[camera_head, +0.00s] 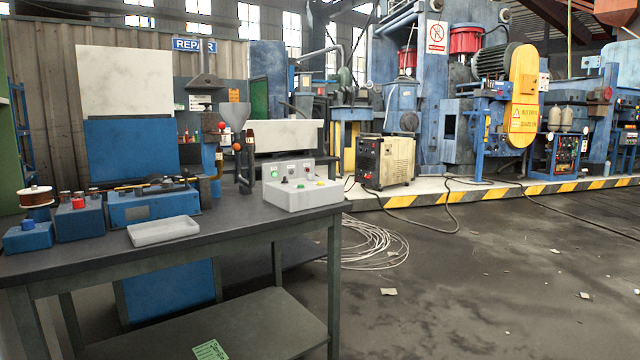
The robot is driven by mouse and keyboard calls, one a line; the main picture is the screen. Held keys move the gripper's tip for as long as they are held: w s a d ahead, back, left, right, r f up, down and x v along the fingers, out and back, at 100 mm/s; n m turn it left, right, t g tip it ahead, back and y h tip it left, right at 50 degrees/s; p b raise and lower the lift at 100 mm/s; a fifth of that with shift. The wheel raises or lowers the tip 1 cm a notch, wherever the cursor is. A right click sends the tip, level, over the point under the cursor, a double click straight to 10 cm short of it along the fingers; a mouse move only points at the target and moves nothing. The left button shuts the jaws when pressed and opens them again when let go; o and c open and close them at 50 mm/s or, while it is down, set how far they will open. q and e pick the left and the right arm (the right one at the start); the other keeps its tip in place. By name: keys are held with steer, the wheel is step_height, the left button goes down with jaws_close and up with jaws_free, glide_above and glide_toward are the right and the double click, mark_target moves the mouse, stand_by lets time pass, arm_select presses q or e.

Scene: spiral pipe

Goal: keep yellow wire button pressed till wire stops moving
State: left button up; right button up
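A white control box (302,195) with several coloured buttons and knobs stands at the right end of the dark workbench. A yellow button (321,183) sits on its sloped top, toward the front right. A green button (275,172) is on its upright back panel. A spool of copper-coloured wire (37,197) stands on a blue unit at the bench's far left. Whether any wire moves cannot be told. Neither of my grippers is in view.
The floor (470,290) right of the bench is mostly clear.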

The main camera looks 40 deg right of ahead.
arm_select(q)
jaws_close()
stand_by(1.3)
